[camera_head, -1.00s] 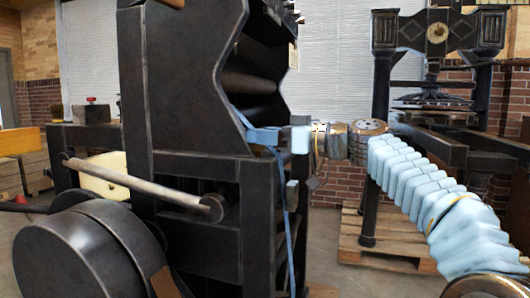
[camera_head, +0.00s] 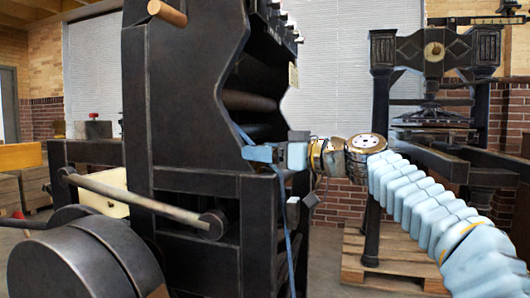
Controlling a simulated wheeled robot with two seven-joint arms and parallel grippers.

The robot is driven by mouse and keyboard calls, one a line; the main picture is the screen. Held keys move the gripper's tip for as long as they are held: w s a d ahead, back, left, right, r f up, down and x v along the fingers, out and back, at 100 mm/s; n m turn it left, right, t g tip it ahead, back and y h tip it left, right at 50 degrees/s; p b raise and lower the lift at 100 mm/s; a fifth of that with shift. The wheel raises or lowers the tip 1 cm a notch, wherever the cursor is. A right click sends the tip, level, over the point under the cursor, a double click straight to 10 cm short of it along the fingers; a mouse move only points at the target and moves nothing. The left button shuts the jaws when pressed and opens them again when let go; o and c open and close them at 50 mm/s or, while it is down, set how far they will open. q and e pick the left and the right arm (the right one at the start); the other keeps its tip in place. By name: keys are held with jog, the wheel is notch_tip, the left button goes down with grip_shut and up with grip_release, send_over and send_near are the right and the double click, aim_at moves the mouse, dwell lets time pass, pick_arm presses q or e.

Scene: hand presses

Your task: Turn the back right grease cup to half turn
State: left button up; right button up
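The large black press (camera_head: 195,120) fills the middle of the head view. A row of small dark fittings (camera_head: 284,18) runs along its upper right edge, cut by the picture's top. They may be grease cups, but I cannot tell which one is the back right cup or how it is turned. My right arm comes in from the right with a pale blue ribbed sleeve. My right gripper (camera_head: 262,153) points left at the press's right side, well below those fittings. Its fingers are seen side-on, so the opening between them is unclear. My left gripper is out of view.
A long pale bar (camera_head: 140,203) and a dark drum (camera_head: 75,268) stand out at the press's front left. Another black press (camera_head: 435,55) stands on a wooden pallet (camera_head: 385,262) at the right. Some floor shows between the presses.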

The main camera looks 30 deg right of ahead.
jog(key=b+v, duration=0.1)
jog(key=v, duration=1.3)
jog(key=shift+w, duration=0.1)
jog(key=shift+c, duration=0.2)
jog(key=w+d+m+g+y+p, duration=0.15)
jog(key=m+p, duration=0.35)
jog(key=m, duration=1.1)
jog(key=w+d+m+g+y+p, duration=0.1)
jog(key=w+m+g+y+p, duration=0.35)
jog(key=m, duration=1.15)
jog(key=w+a+t, duration=0.1)
jog(key=w+a, duration=0.1)
jog(key=a, duration=0.1)
jog(key=w+a+t+h+p, duration=0.1)
jog(key=w+a, duration=0.4)
jog(key=a, duration=0.1)
jog(key=shift+w+a+r+t+p, duration=0.1)
jog(key=shift+w+a+t+p, duration=0.25)
jog(key=shift+t, duration=0.05)
